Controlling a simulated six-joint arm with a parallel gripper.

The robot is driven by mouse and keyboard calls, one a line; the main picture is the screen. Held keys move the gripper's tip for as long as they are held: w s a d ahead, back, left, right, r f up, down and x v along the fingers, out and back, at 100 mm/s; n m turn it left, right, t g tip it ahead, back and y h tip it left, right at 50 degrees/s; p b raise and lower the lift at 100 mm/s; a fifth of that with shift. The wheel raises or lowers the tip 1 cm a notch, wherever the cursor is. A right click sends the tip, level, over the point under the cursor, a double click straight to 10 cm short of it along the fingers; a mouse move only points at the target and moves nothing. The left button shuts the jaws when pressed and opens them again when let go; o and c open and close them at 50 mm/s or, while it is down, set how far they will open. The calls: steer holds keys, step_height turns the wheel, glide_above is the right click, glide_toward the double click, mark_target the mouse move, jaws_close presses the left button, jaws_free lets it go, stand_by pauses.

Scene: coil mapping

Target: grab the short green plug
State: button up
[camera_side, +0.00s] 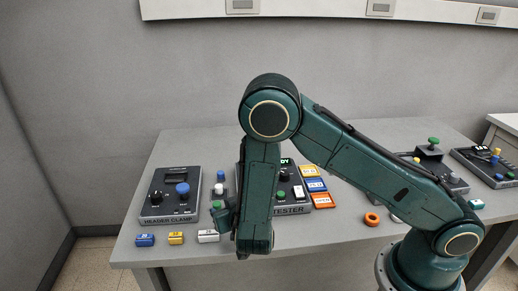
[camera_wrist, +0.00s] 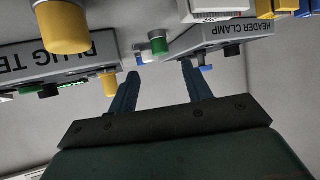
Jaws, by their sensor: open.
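The short green plug (camera_wrist: 158,43) shows in the wrist view as a green cylinder in the gap between two devices, just beyond my fingertips and roughly in line with the space between them. My gripper (camera_wrist: 160,68) has its two dark fingers apart with nothing between them. In the side view a small green plug (camera_side: 217,204) stands below a white and a blue plug, between the header clamp and the plug tester. My gripper (camera_side: 226,216) is close by it at the lower right, partly hidden by my arm. Whether it touches the plug cannot be told.
The header clamp (camera_side: 155,207) is left and the plug tester (camera_side: 297,206) right, partly behind my arm. Blue (camera_side: 145,240), yellow (camera_side: 176,238) and white (camera_side: 208,236) blocks lie along the front edge. An orange ring (camera_side: 372,219) lies to the right.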

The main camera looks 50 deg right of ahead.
mark_target(217, 205)
steer(key=shift+x, duration=0.95)
steer(key=shift+w, duration=0.15)
steer(key=shift+x, duration=2.45)
steer(key=shift+a+f, duration=0.1)
steer(key=shift+f, duration=0.05)
steer(key=c, duration=1.1)
